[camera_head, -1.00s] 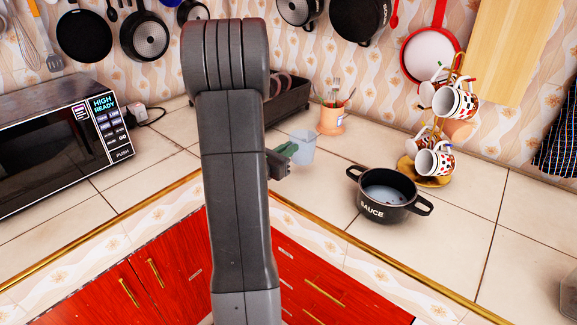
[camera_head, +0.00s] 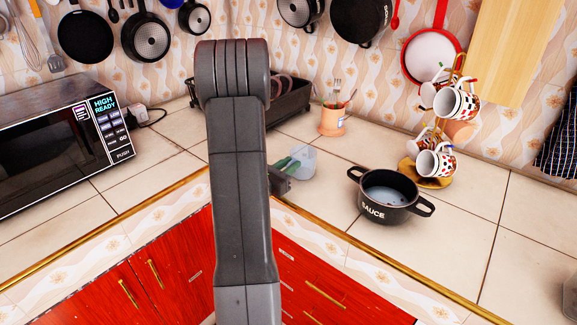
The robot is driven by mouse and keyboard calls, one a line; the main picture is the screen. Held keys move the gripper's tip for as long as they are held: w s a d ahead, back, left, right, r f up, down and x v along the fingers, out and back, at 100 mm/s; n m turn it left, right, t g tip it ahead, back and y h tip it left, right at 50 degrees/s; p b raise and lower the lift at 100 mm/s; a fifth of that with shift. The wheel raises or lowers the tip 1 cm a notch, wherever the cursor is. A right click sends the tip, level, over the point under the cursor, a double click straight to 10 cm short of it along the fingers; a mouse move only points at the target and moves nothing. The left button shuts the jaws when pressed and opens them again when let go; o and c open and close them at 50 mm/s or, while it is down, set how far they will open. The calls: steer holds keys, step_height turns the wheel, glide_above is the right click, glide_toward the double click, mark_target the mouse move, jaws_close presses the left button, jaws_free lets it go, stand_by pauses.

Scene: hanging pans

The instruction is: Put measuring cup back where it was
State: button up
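The measuring cup (camera_head: 304,160) is a small translucent, pale cup just right of my arm, above or at the counter near its front edge. I cannot tell whether its base touches the tiles. My gripper (camera_head: 287,166) is at the cup's left side, with green finger parts against it. It appears shut on the cup, though my arm hides much of the gripper and the grip itself.
A black sauce pot (camera_head: 388,196) stands to the right, before a mug rack (camera_head: 425,168). An orange utensil cup (camera_head: 332,121) and a dark tray (camera_head: 290,103) stand behind. A microwave (camera_head: 60,135) is at left. Pans hang on the wall. Bare tiles lie between cup and pot.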

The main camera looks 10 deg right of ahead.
steer(key=shift+o, duration=0.6)
steer(key=shift+r, duration=0.2)
steer(key=b+v, duration=0.1)
steer(key=v, duration=1.1)
steer(key=shift+d, duration=0.1)
stand_by(0.9)
